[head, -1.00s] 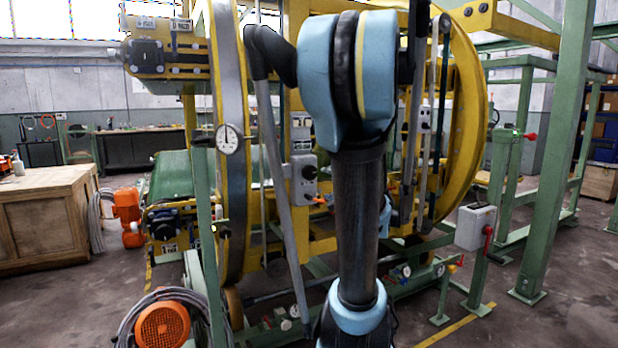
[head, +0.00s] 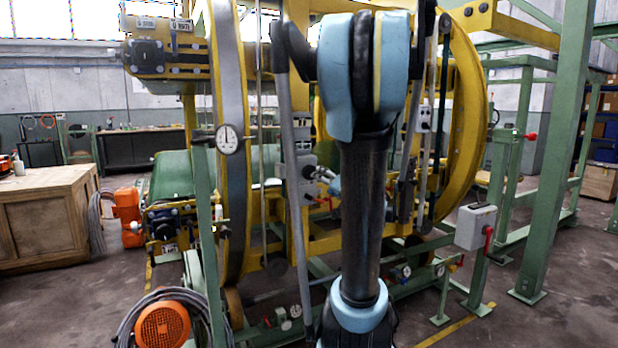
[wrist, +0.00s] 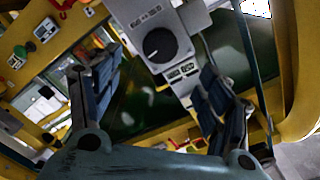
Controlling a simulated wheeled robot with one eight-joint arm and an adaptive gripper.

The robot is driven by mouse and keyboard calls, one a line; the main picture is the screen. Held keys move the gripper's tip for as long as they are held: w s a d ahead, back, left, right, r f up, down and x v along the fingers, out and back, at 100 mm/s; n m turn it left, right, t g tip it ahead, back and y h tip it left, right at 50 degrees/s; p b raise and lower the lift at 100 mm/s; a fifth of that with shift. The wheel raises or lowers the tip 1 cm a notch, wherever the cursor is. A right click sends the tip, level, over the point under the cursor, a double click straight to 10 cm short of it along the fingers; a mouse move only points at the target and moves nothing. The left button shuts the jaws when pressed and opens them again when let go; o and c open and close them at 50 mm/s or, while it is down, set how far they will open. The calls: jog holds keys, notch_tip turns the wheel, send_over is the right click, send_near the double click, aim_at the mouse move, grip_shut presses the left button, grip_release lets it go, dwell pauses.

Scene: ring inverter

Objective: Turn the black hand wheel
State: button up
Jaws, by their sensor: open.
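A black round wheel or knob (wrist: 160,45) sits on the face of a grey control box (wrist: 150,15) in the wrist view, at the upper middle. The same box (head: 296,184) shows in the head view on the yellow ring machine, left of my arm, with the dark knob (head: 308,172) on its side. My gripper (wrist: 160,75) is open and empty, its two dark fingers spread below and to either side of the wheel, apart from it. In the head view my gripper (head: 326,180) shows partly beside the knob; the arm hides the rest.
The yellow ring frame (head: 470,130) surrounds the box, with grey slanted bars (head: 292,170) close in front. A second grey box (head: 475,226) with a red handle stands at right. An orange motor (head: 162,326) sits at lower left. Open floor lies at far right.

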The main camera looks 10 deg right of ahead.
aim_at(310, 173)
jog(key=x, duration=1.3)
jog(key=c, duration=1.1)
